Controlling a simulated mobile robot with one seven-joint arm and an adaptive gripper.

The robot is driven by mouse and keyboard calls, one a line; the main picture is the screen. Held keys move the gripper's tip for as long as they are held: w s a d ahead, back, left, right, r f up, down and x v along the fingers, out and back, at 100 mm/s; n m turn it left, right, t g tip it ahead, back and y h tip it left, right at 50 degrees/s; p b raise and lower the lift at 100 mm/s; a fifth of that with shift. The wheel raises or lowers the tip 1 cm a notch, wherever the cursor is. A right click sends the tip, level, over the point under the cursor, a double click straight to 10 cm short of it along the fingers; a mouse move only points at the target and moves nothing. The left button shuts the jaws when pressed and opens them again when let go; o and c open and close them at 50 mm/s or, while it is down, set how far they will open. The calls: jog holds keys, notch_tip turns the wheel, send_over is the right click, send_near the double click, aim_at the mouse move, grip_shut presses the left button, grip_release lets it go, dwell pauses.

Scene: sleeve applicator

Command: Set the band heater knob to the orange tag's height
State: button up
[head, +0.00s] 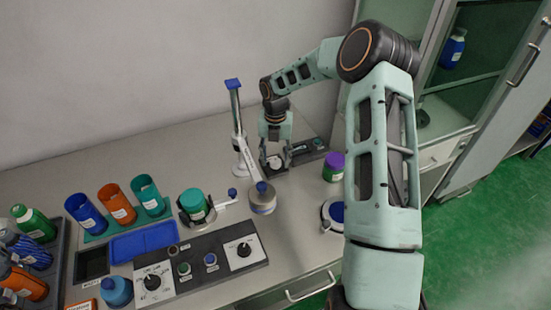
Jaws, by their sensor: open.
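A dark control panel (205,264) lies at the front of the bench in the head view. It carries a larger knob (153,282) at its left with a marked scale, and another knob (243,249) at its right. Their lettering is too small to read, so I cannot tell which is the band heater knob. An orange tag-like piece (82,306) shows at the bottom left, partly cut off by the frame. My gripper (275,166) is open, pointing down at the back of the bench over a small dark device with a pale round top. It is well behind both knobs.
Blue (86,213), orange (117,205) and teal (148,196) cups stand behind a blue tray (145,242). A post with a blue top (233,85) rises left of my gripper. A purple-capped jar (333,167) stands to the right. Open bench lies at the back left.

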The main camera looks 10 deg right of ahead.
aim_at(275, 161)
notch_tip(275, 161, up, 12)
dwell(0.5)
dwell(0.3)
